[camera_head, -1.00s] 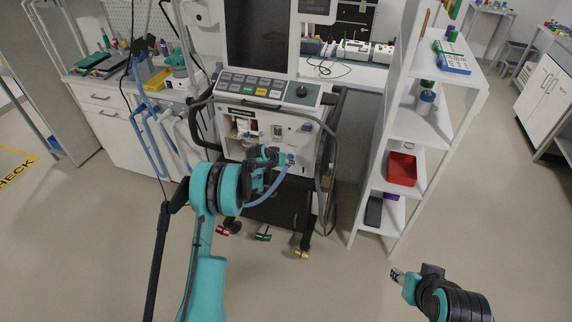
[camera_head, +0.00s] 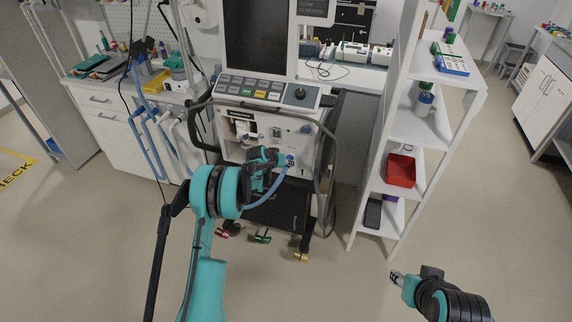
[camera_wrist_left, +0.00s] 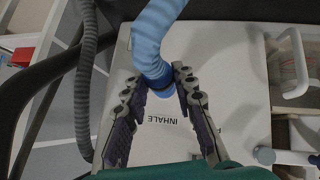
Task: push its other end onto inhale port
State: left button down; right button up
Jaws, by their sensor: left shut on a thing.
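The light blue hose (camera_wrist_left: 152,35) has a darker blue cuff at its end. My left gripper (camera_wrist_left: 163,80) is shut on this end, one finger on each side, in front of the ventilator's pale panel (camera_wrist_left: 225,50). The printed word INHALE (camera_wrist_left: 163,120) shows just below the hose end. The inhale port is hidden behind the cuff, so I cannot tell how far the end is on it. In the head view my left gripper (camera_head: 280,159) is at the ventilator front (camera_head: 300,140), with the hose (camera_head: 268,197) curving down below it. My right gripper (camera_head: 397,277) is over bare floor, away from the ventilator.
A white shelf (camera_head: 415,125) with a red bin (camera_head: 401,170) stands right of the ventilator.

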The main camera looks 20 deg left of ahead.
pick_arm(q)
jog(key=c, duration=1.2)
grip_release()
jog(key=shift+o, duration=0.2)
jog(key=s+d+r, duration=0.2)
jog(key=s+r, duration=1.6)
jog(key=s+d+r+g+y, duration=0.1)
jog(key=s+d+r, duration=0.1)
jog(key=s, duration=0.3)
jog(key=s+d+r, duration=0.1)
jog(key=s+r, duration=0.2)
jog(key=s, duration=0.3)
jog(key=s+f+y, duration=0.1)
jog(key=s, duration=0.8)
jog(key=s+d+f, duration=0.1)
jog(key=s, duration=0.9)
jog(key=shift+s+d+f+m+y, duration=0.15)
jog(key=shift+d+f+m+y, duration=0.1)
jog(key=shift+f+m+y, duration=0.15)
